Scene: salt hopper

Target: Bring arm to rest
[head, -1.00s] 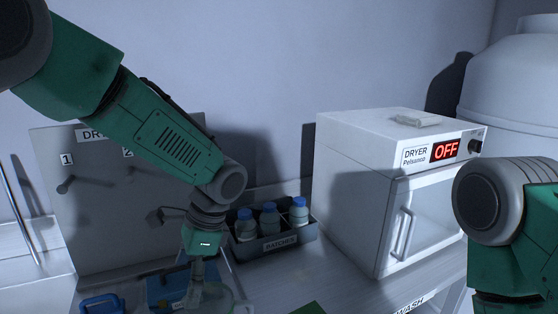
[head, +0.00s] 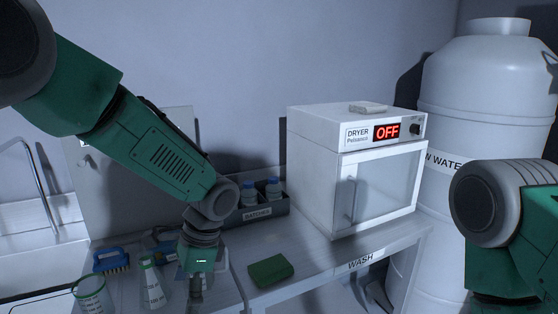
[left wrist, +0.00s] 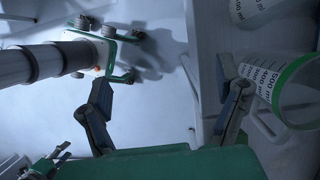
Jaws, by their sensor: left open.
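My left arm comes in from the upper left in the head view. A green-rimmed beaker (left wrist: 292,92) shows right of the fingers there; contact cannot be told. My right arm shows only as a bent grey and green link at the right edge of the head view. Its gripper is out of view.
A white dryer (head: 325,190) reading OFF stands on the bench. Beside it are a batches tray (head: 262,213) with blue-capped bottles and a green sponge (head: 270,270). A white water tank (head: 480,90) stands right.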

